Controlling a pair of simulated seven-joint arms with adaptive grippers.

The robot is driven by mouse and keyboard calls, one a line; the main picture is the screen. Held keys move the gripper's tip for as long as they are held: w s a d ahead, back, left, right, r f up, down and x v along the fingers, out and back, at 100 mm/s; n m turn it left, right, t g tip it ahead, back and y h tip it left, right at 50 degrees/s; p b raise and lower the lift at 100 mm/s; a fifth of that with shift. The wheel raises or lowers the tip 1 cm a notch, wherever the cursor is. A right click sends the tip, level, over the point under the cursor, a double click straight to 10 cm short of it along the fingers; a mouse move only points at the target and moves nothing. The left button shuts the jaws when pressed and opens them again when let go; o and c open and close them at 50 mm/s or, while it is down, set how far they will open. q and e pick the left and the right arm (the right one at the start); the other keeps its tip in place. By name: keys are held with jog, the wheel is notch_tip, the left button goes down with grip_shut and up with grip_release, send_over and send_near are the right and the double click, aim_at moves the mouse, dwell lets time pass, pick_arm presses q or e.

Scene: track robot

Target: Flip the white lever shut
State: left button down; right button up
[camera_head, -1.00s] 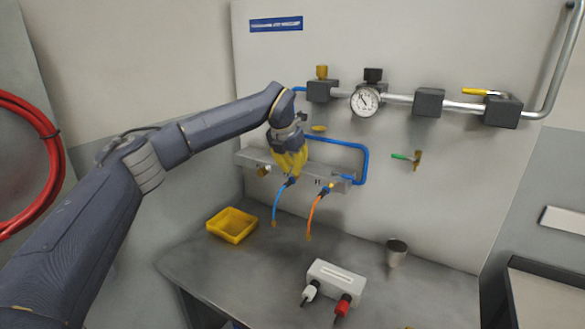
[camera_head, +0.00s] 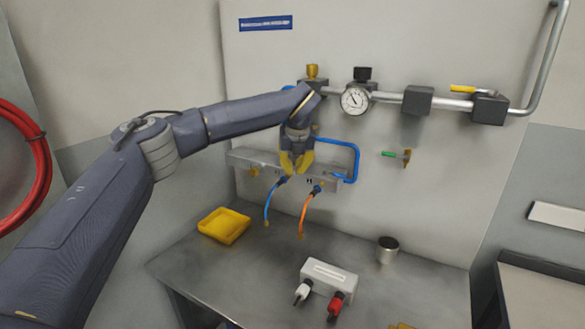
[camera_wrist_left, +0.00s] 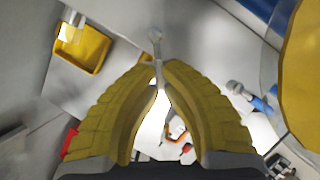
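A pale grey-white lever (camera_wrist_left: 156,42) with a rounded end shows at my left fingertips in the left wrist view. In the head view the gripper hides it. My left gripper (camera_head: 296,172) points down in front of the grey manifold (camera_head: 246,158) on the wall panel. In the left wrist view the yellow fingertips (camera_wrist_left: 160,70) are drawn nearly together, with the lever's stem between or just beyond them. I cannot tell whether they touch it. My right gripper is out of view.
Blue (camera_head: 268,203) and orange (camera_head: 304,216) hoses hang below the manifold. The table holds a yellow tray (camera_head: 223,227), a metal cup (camera_head: 387,250) and a white box (camera_head: 328,276) with white and red handles. A gauge (camera_head: 355,100) and pipe run above.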

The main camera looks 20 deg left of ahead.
pick_arm(q)
jog(key=shift+f, duration=0.15)
dwell(0.3)
jog(key=c, duration=1.5)
grip_release()
jog(key=shift+s+d+r, duration=0.15)
jog(key=shift+r, duration=0.4)
jog(key=shift+v, duration=1.15)
jog(key=s+d, duration=0.1)
jog(key=s, duration=0.2)
jog(key=s+d, duration=0.2)
jog(key=s, duration=0.2)
jog(key=s+d, duration=0.1)
jog(key=s, duration=0.3)
jog(key=shift+d+f, duration=0.15)
jog(key=shift+d, duration=0.2)
jog(key=shift+o, duration=0.5)
